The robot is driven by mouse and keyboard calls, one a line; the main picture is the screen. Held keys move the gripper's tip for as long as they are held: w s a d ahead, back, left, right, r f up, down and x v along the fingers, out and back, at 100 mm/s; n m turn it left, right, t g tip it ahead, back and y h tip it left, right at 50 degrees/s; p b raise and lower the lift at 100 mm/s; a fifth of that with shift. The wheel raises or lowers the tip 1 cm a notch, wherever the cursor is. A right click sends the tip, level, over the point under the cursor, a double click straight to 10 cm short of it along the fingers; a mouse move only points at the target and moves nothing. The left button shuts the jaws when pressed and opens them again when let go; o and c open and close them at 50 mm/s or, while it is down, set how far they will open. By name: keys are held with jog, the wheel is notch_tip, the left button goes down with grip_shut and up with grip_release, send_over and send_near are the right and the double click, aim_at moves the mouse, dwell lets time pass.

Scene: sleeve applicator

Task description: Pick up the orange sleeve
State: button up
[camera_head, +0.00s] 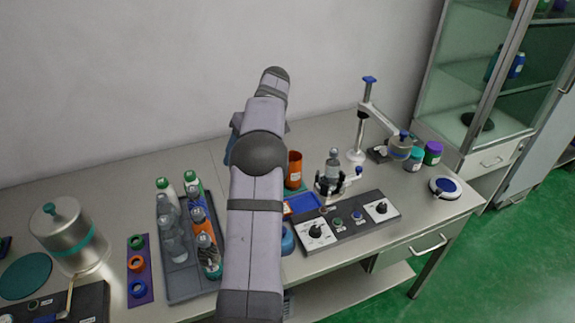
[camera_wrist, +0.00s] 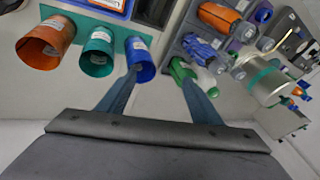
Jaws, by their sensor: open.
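The orange sleeve (camera_head: 294,170) is an open cylinder with a white label, standing just right of my arm in the head view. In the wrist view the orange sleeve (camera_wrist: 45,42) is at the far left, in a row with a teal sleeve (camera_wrist: 97,52) and a blue sleeve (camera_wrist: 140,58). My gripper (camera_wrist: 160,80) is open, with nothing seen between its fingers. Its left finger overlaps the lower part of the blue sleeve in the picture; I cannot tell whether they touch. The orange sleeve lies well left of both fingers. My arm hides the gripper in the head view.
A grey rack (camera_head: 180,285) of several bottles stands left of my arm. A metal canister (camera_head: 68,235) is farther left. A control box (camera_head: 345,228) and a bottle in a holder (camera_head: 333,170) stand right of the sleeve. A post stand (camera_head: 360,130) is behind them.

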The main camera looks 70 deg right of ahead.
jog(key=s+d+f+m+g+h+p, duration=0.1)
jog(key=s+d+h+p, duration=0.15)
jog(key=s+d, duration=0.75)
jog(key=m+h+b, duration=0.1)
jog(key=h+b, duration=0.1)
jog(key=b, duration=0.1)
send_over(292, 183)
jog(key=d, duration=0.1)
notch_tip(292, 183, down, 8)
jog(key=shift+m, duration=0.3)
jog(key=shift+s+p+x, duration=0.2)
jog(key=shift+p+x, duration=0.4)
jog(key=shift+x, duration=1.35)
jog(key=shift+s+p+x, duration=0.15)
jog(key=shift+p+x, duration=0.4)
jog(key=shift+x, duration=1.45)
jog(key=shift+f, duration=0.1)
jog(key=c, duration=0.8)
